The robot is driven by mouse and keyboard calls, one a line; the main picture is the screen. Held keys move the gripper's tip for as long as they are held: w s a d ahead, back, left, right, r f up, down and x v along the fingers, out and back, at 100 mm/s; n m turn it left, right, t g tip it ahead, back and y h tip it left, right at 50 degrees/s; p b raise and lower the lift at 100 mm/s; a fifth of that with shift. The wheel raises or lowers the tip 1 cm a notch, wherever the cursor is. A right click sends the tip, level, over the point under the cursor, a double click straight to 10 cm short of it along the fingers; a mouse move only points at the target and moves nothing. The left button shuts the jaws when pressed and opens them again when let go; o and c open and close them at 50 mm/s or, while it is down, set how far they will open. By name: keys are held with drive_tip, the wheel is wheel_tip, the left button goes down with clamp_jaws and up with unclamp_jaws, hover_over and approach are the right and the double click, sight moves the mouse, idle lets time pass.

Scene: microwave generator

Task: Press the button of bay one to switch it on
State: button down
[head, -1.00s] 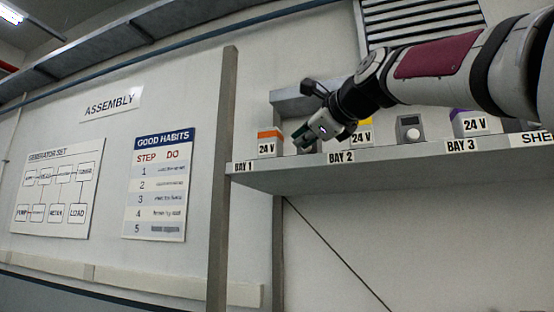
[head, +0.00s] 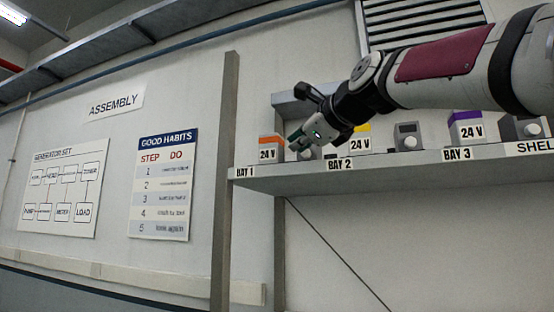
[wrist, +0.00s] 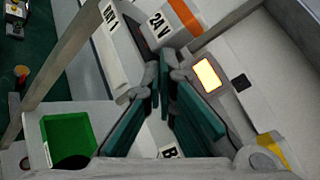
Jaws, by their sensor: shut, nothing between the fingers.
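My gripper (head: 295,138) reaches over the shelf in front of bay one, close to the white 24 V block with an orange top (head: 270,148). Its teal fingers are shut with nothing between them, and show in the wrist view (wrist: 160,80). The BAY 1 label (head: 245,173) is on the shelf edge; it also shows in the wrist view (wrist: 112,15). In the wrist view a grey unit with a glowing orange-yellow screen (wrist: 207,75) stands beside the fingertips. In the head view my gripper mostly hides this unit. I cannot make out the button or tell whether the fingers touch anything.
The shelf (head: 400,180) runs right to bay two, with a yellow-topped block (head: 360,140) and a dark-screened grey unit (head: 408,136), and to bay three, with a purple-topped block (head: 467,128). An upright post (head: 224,180) stands left of bay one. A green bin (wrist: 68,137) shows below.

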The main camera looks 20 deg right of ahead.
drive_tip(key=s+a+p, duration=0.2)
drive_tip(key=s+p, duration=0.1)
drive_tip(key=s, duration=0.1)
drive_tip(key=shift+a+r+p, duration=0.1)
drive_tip(key=shift+a+p, duration=0.3)
idle(0.4)
drive_tip(key=s+f+n+g+h+b, duration=0.1)
drive_tip(key=s+f+n, duration=0.6)
drive_tip(key=f, duration=0.9)
drive_tip(key=s+d+f+n+g+h+b, duration=0.1)
drive_tip(key=s+f+n+g, duration=0.5)
drive_tip(key=f, duration=1.1)
drive_tip(key=s+f+n+g+h+b, duration=0.1)
drive_tip(key=s+f+n+g+b, duration=0.2)
drive_tip(key=s+f+n, duration=0.6)
wheel_tip(320, 180, down, 8)
drive_tip(key=shift+s+d+r+n+g+b, duration=0.15)
drive_tip(key=shift+d+r+n+g+b, duration=0.2)
drive_tip(key=shift+n+g, duration=0.6)
drive_tip(key=shift+f+n+t, duration=0.1)
drive_tip(key=shift+n+t, duration=0.15)
